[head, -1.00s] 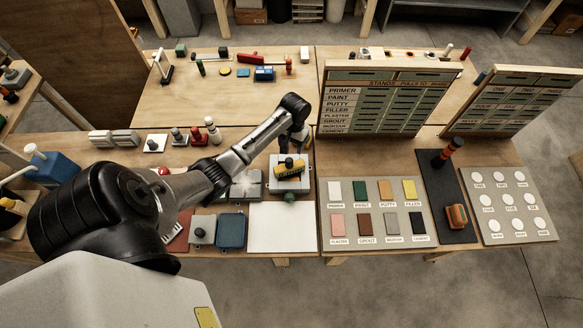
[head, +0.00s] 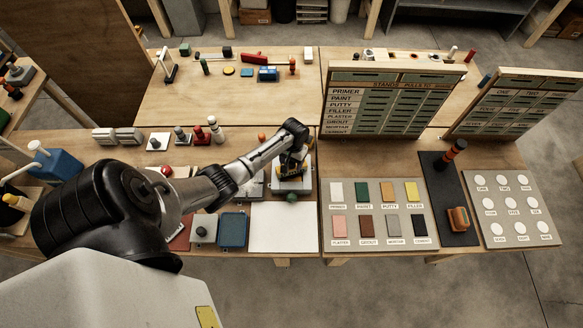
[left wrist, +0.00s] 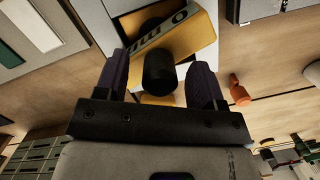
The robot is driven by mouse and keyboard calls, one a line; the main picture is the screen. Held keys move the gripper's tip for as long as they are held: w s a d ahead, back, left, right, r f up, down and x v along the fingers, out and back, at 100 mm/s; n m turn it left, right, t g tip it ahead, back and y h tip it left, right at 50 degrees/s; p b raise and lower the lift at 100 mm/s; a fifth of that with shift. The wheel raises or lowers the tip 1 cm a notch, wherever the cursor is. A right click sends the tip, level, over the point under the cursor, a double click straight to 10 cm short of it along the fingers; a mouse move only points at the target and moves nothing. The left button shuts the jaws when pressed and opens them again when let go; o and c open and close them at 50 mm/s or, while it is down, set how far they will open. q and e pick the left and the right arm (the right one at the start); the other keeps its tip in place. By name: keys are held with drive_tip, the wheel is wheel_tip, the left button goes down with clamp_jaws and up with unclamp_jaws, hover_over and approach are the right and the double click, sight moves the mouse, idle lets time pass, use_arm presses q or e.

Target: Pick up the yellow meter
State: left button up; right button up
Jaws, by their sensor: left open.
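The yellow meter (head: 291,172) sits on a pale plate (head: 292,187) near the middle of the bench, mostly hidden under my left gripper (head: 293,160) in the head view. In the left wrist view the meter (left wrist: 200,42) shows as a yellow body with dark lettering and a black knob (left wrist: 158,72). My left gripper (left wrist: 159,75) is open, its two dark fingers on either side of the knob with gaps visible. Whether the fingers touch the meter's body cannot be told. My right gripper is not in view.
A white sheet (head: 283,232) lies in front of the plate. A small orange piece (head: 262,136) stands behind left. A labelled sample board (head: 378,240) lies right, with an upright sign board (head: 390,98) behind.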

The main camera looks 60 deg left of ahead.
use_arm(q)
drive_tip(key=shift+f, duration=0.1)
clamp_jaws()
idle(0.6)
